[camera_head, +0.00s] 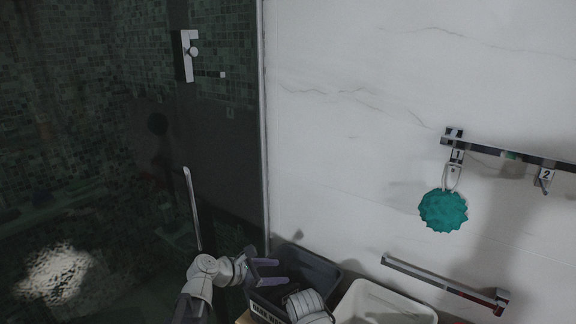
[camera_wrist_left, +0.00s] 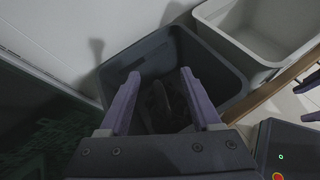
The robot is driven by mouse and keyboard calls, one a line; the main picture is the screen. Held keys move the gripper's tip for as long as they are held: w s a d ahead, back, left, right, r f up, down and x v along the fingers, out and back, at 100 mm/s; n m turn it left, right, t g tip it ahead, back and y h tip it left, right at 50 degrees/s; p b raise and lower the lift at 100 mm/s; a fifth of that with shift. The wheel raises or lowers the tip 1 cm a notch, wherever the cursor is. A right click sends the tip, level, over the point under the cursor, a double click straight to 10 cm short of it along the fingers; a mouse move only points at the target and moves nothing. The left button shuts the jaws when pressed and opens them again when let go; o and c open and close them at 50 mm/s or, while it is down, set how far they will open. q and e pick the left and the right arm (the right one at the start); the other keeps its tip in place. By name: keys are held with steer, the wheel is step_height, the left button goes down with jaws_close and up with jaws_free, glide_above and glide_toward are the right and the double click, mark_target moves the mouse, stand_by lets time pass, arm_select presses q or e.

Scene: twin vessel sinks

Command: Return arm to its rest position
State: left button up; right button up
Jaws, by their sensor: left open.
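My left gripper (camera_head: 280,271) is open, with its two purple fingers apart, over the dark grey bin (camera_head: 318,266) at the bottom of the head view. In the left wrist view the left gripper (camera_wrist_left: 160,73) points into the same dark bin (camera_wrist_left: 118,68), with nothing between its fingertips. Dark shapes lie in shadow inside the bin; I cannot tell what they are. Two dark finger-like parts (camera_wrist_left: 306,84) are cut off at the right edge of the wrist view; they may be my right gripper, too little to judge.
A white bin (camera_head: 385,304) stands right of the dark one. A teal scrubber (camera_head: 443,210) hangs from the hook marked 1 on a wall rail (camera_head: 500,153); hook 2 (camera_head: 544,177) is empty. A lower bar (camera_head: 440,280) juts from the wall. Dark glass (camera_head: 225,130) stands at left.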

arm_select(q)
steer(key=s+d+m+g, duration=0.1)
steer(key=s+m, duration=0.1)
steer(key=s+d+f+m+g+y+p, duration=0.1)
steer(key=s+m, duration=0.1)
steer(key=m, duration=0.1)
steer(key=s+d+f+m+g+y+p, duration=0.1)
steer(key=s+m, duration=0.1)
steer(key=s, duration=0.1)
steer(key=shift+d+f+m, duration=0.1)
steer(key=shift+f+m, duration=0.05)
steer(key=shift+m, duration=0.15)
steer(key=s+a+f+m+g+y+p, duration=0.1)
steer(key=s+a+m+g+y+p, duration=0.3)
steer(key=s+m+y, duration=0.5)
steer(key=s+a+m+p, duration=0.1)
steer(key=s+m, duration=0.3)
steer(key=m, duration=0.5)
steer(key=shift+s+a+f+y, duration=0.15)
steer(key=shift+s+a+y, duration=0.2)
steer(key=shift+a, duration=0.1)
steer(key=shift+c, duration=0.2)
